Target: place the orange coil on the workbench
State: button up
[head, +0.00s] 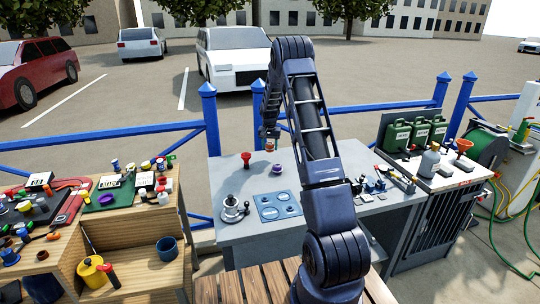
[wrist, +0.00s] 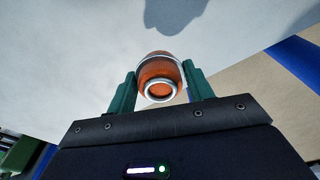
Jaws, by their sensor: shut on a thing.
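My gripper (head: 269,136) hangs at the far side of the grey workbench (head: 232,180), fingers down. In the wrist view, its two green fingers (wrist: 160,88) are shut on the orange coil (wrist: 160,68), a short orange cylinder with metal rings at its ends. In the head view the coil (head: 269,145) is a small orange spot under the fingers, partly hidden by them. It appears held over the bench top; I cannot tell whether it touches the surface.
On the workbench are a red funnel-shaped thing (head: 246,158), a small purple-topped piece (head: 277,169), a blue plate with round recesses (head: 279,206) and a metal winch-like part (head: 232,209). My arm hides part of the bench. A blue railing (head: 210,120) runs behind.

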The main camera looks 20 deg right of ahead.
aim_at(270, 159)
jog(key=shift+f, duration=2.5)
jog(key=shift+f, duration=0.15)
jog(key=o, duration=1)
jog(key=shift+o, duration=0.2)
